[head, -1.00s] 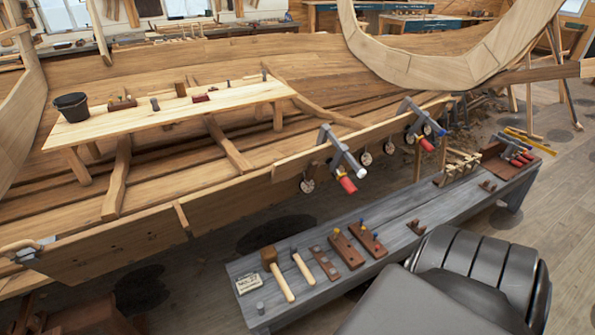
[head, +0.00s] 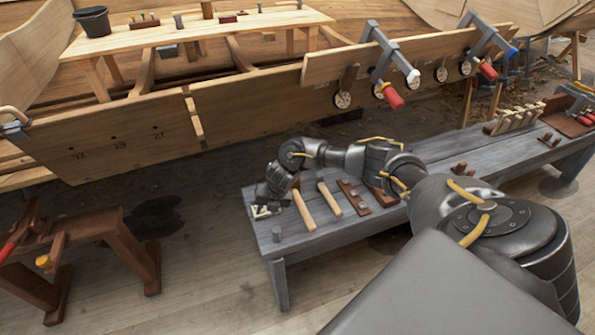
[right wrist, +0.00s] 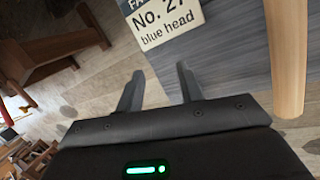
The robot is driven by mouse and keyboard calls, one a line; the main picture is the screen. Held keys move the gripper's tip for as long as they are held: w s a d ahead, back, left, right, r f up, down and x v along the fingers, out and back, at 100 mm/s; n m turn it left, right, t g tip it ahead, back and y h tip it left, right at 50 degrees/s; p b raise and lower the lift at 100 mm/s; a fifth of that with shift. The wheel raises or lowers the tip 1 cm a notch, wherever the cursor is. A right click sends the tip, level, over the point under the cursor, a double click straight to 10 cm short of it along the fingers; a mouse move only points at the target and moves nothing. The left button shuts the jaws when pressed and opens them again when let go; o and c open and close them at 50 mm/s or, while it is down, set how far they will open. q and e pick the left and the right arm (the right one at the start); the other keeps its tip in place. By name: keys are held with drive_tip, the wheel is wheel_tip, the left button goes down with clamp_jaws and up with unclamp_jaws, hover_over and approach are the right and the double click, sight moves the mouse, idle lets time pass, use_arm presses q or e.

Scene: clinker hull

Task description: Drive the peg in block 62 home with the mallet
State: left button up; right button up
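My right gripper (head: 268,196) hangs over the near left end of the grey bench, beside a printed card. In the right wrist view the gripper (right wrist: 158,88) is open, with nothing between its fingers. Two tools with pale wooden handles lie on the bench: one handle (head: 304,211) is just right of the gripper, the other (head: 329,198) further right. My arm hides part of them, so I cannot tell which is the mallet. A wooden handle (right wrist: 287,55) also shows in the right wrist view. I cannot make out block 62 or its peg. My left gripper is not in view.
The card (right wrist: 168,18) reads "No. 27 blue head", partly cut off. The grey bench (head: 283,252) also holds planes. The hull plank (head: 120,140) has clamps (head: 385,62) and round tags (head: 342,99). A brown trestle (head: 100,240) stands left; the floor between is clear.

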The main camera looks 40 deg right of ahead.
drive_tip(key=d+r+n+h, duration=0.1)
drive_tip(key=d, duration=0.3)
drive_tip(key=d+r+n+b, duration=0.1)
drive_tip(key=d+r, duration=0.1)
drive_tip(key=d, duration=0.2)
drive_tip(key=d+r+n+h+b, duration=0.1)
drive_tip(key=d+r, duration=0.1)
drive_tip(key=d, duration=0.2)
drive_tip(key=shift+s+r+g+h, duration=0.15)
drive_tip(key=shift+s+g+h, duration=0.15)
drive_tip(key=shift+s+g, duration=0.1)
drive_tip(key=shift+d+r, duration=0.25)
drive_tip(key=shift+d, duration=0.15)
use_arm(q)
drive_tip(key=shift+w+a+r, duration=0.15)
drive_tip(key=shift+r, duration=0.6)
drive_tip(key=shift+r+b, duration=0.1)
drive_tip(key=shift+b, duration=0.25)
use_arm(e)
drive_tip(key=shift+f, duration=0.15)
